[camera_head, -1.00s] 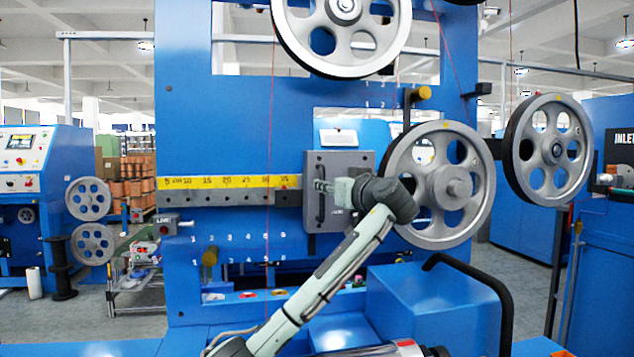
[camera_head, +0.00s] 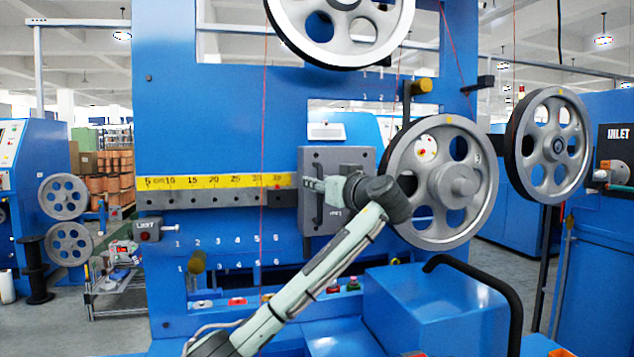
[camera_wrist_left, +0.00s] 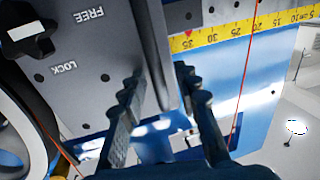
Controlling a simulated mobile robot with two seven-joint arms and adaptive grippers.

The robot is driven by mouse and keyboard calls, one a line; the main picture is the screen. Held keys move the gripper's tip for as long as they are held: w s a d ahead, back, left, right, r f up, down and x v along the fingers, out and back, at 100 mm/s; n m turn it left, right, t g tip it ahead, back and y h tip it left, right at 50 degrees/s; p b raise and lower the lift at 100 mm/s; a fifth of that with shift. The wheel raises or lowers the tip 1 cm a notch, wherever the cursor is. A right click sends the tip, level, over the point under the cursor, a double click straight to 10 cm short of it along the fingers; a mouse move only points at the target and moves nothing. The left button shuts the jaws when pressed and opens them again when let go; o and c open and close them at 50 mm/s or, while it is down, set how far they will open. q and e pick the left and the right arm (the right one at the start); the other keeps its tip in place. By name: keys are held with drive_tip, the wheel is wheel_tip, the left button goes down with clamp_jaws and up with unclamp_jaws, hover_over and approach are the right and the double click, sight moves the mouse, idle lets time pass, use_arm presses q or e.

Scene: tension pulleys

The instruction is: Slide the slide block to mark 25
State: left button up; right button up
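The grey slide block (camera_head: 342,160) sits on the rail at the right end of the yellow scale (camera_head: 225,181). Its left edge is a little right of the 35 mark, well right of 25. A dark upright handle (camera_head: 316,204) is on its front. My left gripper (camera_head: 316,186) is at this handle. In the left wrist view, my open fingers (camera_wrist_left: 160,95) stand on either side of the handle bar (camera_wrist_left: 157,45), which is nearer the right finger. A black knob (camera_wrist_left: 28,30) on the block has FREE and LOCK labels; its setting is unclear. My right gripper is out of view.
A large grey pulley wheel (camera_head: 442,182) is just right of the block, close to my wrist. A thin red wire (camera_head: 264,130) hangs in front of the scale. A black bent bar (camera_head: 485,275) is at lower right.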

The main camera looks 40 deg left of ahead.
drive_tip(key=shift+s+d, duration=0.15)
use_arm(q)
clamp_jaws()
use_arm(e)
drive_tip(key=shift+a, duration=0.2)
